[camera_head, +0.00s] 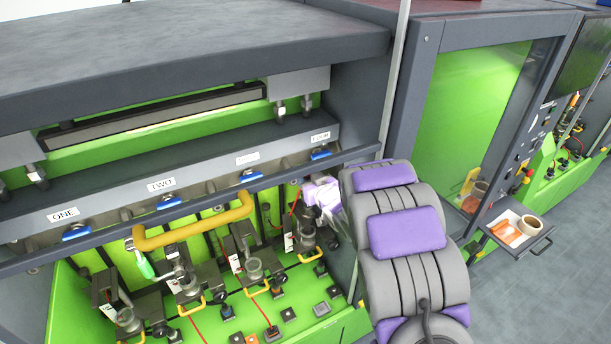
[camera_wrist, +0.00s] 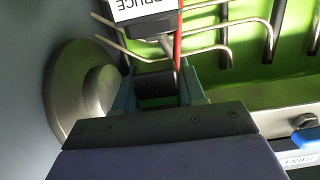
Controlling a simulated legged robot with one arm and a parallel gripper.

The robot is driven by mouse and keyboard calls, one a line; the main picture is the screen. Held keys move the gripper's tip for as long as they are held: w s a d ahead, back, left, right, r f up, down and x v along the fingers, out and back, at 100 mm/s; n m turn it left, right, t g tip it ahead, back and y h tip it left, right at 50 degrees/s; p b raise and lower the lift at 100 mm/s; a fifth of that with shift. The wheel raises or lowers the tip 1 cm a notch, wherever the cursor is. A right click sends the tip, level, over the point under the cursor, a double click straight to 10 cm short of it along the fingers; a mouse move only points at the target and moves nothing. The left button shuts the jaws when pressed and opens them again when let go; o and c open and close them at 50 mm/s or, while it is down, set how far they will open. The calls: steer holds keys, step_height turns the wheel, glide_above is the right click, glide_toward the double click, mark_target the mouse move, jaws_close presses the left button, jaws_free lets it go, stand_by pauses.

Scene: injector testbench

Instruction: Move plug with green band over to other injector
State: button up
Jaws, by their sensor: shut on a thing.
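My gripper (camera_wrist: 157,88) is in the wrist view, its two grey-blue fingers shut on a dark plug (camera_wrist: 154,80). A green patch shows just below the dark part, between the fingers; I cannot tell whether it is the band or background. A red cable (camera_wrist: 178,45) rises beside the plug, close to a white label (camera_wrist: 143,8). In the head view my gripper (camera_head: 318,194) is at the right end of the bench, near the rightmost injector (camera_head: 306,238). The plug is too small to make out there. Other injectors (camera_head: 254,268) stand in a row to the left.
The rail with number labels (camera_head: 160,186) and blue clips runs above. A grey round fitting (camera_wrist: 88,92) is close to the left of my gripper. Sockets (camera_head: 289,314) line the green bench floor.

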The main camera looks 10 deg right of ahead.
steer(key=shift+s+a+f+b, duration=0.25)
steer(key=shift+a+f+b, duration=0.1)
steer(key=shift+f, duration=0.3)
steer(key=shift+s+d, duration=0.15)
steer(key=shift+d, duration=0.15)
steer(key=shift+a, duration=0.25)
steer(key=shift+d, duration=0.15)
stand_by(0.5)
steer(key=shift+f+b, duration=0.35)
steer(key=shift+f, duration=0.1)
stand_by(0.7)
